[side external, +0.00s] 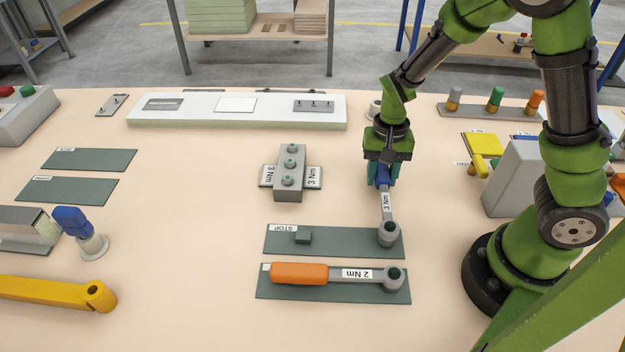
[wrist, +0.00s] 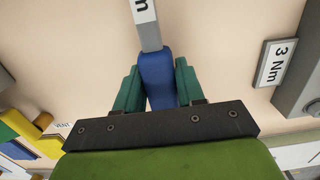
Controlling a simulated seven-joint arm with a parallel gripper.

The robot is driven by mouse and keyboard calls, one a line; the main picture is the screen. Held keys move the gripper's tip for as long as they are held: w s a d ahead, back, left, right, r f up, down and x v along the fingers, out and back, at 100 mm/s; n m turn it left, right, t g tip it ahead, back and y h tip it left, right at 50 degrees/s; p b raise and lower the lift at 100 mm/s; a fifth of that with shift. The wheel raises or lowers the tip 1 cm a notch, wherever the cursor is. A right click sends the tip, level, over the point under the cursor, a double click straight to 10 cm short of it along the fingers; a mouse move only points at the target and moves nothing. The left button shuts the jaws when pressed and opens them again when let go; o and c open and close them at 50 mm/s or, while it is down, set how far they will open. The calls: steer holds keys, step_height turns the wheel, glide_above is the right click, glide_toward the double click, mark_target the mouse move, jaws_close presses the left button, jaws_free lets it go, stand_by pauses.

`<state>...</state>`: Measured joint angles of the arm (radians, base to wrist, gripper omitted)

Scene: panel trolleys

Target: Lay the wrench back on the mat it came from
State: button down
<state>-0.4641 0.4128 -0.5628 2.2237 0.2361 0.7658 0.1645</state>
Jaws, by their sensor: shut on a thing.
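My gripper (side external: 382,178) is shut on the blue handle of a wrench labelled 3 Nm (side external: 387,207). In the wrist view, the blue handle (wrist: 157,82) sits between the teal fingers of my gripper (wrist: 156,90). The wrench's grey shaft points toward the front of the table. Its round head shows over the right end of a dark green mat labelled STOP (side external: 345,248). I cannot tell whether the head touches the mat. A small green block (side external: 303,238) stands on that mat's left part.
An orange-handled 2 Nm wrench (side external: 299,273) lies on the front mat (side external: 330,295). A grey bolt block (side external: 289,190) with 3 Nm tags stands left of my gripper. Two empty green mats (side external: 92,160) lie at left. A grey box (side external: 510,180) stands at right.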

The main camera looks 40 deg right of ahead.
steer(key=shift+f, duration=0.4)
steer(key=c, duration=0.7)
jaws_free()
steer(key=shift+f, duration=0.1)
steer(key=r, duration=1.1)
steer(key=shift+w+d, duration=0.25)
steer(key=shift+d, duration=0.05)
steer(key=shift+s+a+r+n+t+y, duration=0.25)
steer(key=shift+s+a+r+n+t, duration=0.55)
steer(key=shift+s+r+t, duration=0.95)
steer(key=shift+s+a+r+n+t+y, duration=0.2)
steer(key=shift+s+a+r+n+t, duration=0.55)
steer(key=shift+r, duration=1.7)
steer(key=shift+s+a+r+n+t+y, duration=0.25)
steer(key=shift+s+a+r+n+t, duration=0.5)
steer(key=shift+s+r+t, duration=1.1)
